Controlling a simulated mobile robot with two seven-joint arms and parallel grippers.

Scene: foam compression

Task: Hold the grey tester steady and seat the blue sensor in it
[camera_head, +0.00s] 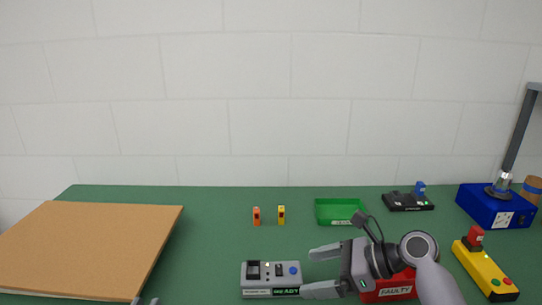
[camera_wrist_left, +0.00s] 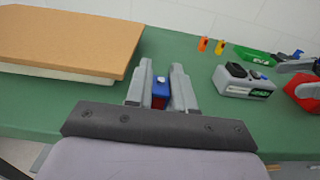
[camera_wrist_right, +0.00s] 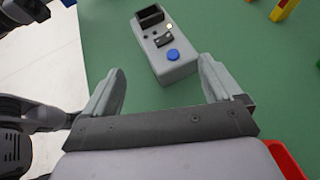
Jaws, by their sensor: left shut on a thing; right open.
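The grey tester (camera_head: 252,292) stands on the green table, with a dark open socket, a blue button and a green READY display. It also shows in the left wrist view (camera_wrist_left: 232,86) and the right wrist view (camera_wrist_right: 182,70). My left gripper (camera_wrist_left: 161,78) is shut on the blue sensor (camera_wrist_left: 160,88), which has a red lower part; they are left of the tester and apart from it. Only the left fingertips (camera_head: 145,301) show in the head view, at the bottom edge. My right gripper (camera_head: 314,271) is open and empty, its fingers pointing at the tester's right end.
A red FAULTY bin (camera_head: 396,292) stands beneath my right arm. A green tray (camera_head: 340,212), an orange block (camera_head: 256,216) and a yellow block (camera_head: 281,215) are behind. A foam slab with a brown top (camera_head: 90,240) fills the left. A yellow button box (camera_head: 485,270) and blue-based stand (camera_head: 490,208) are right.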

